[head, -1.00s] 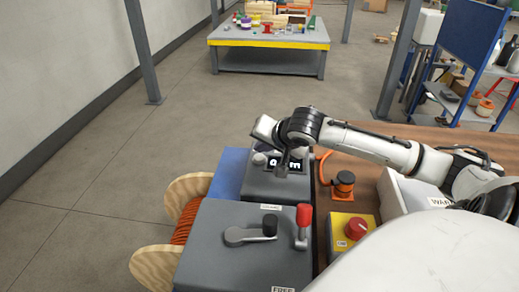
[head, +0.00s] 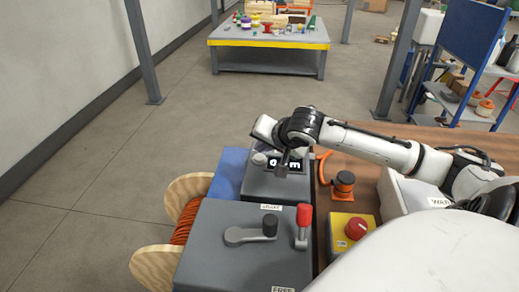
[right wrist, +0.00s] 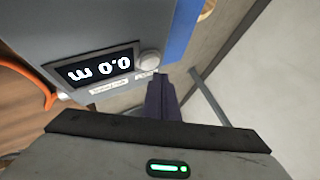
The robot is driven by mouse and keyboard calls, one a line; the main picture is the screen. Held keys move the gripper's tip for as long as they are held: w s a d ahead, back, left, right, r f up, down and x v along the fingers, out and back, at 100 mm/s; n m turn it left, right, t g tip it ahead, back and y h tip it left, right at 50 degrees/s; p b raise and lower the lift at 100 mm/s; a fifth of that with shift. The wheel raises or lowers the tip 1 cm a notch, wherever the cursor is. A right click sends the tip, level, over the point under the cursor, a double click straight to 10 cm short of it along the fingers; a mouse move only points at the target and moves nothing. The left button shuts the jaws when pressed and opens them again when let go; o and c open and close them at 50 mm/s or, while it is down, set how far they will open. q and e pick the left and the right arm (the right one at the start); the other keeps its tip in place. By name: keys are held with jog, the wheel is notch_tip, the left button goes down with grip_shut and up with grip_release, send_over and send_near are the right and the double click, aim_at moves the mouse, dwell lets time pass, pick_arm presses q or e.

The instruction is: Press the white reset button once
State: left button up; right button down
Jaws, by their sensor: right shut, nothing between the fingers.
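The white reset button (head: 259,158) is a small round knob on the top panel of a grey box (head: 262,188). It also shows in the right wrist view (right wrist: 149,60), beside a dark display (right wrist: 97,68) reading 0.0 m, upside down there. My right gripper (head: 282,169) is shut and empty, pointing down over the panel and covering part of the display in the head view. In the right wrist view its dark fingers (right wrist: 161,88) end close to the button; I cannot tell whether they touch it. My left gripper is not in view.
A nearer grey box (head: 222,262) carries a black-knobbed crank (head: 250,232) and a red-handled lever (head: 303,225). A yellow box with a red knob (head: 355,229) and an orange-and-black fitting (head: 343,184) stand to the right. A cable reel (head: 187,190) is left.

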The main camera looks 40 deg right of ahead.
jog(key=shift+f, duration=0.15)
jog(key=shift+f, duration=0.25)
jog(key=shift+f, duration=0.6)
dwell(1.1)
jog(key=shift+r+p, duration=1)
jog(key=shift+p, duration=0.4)
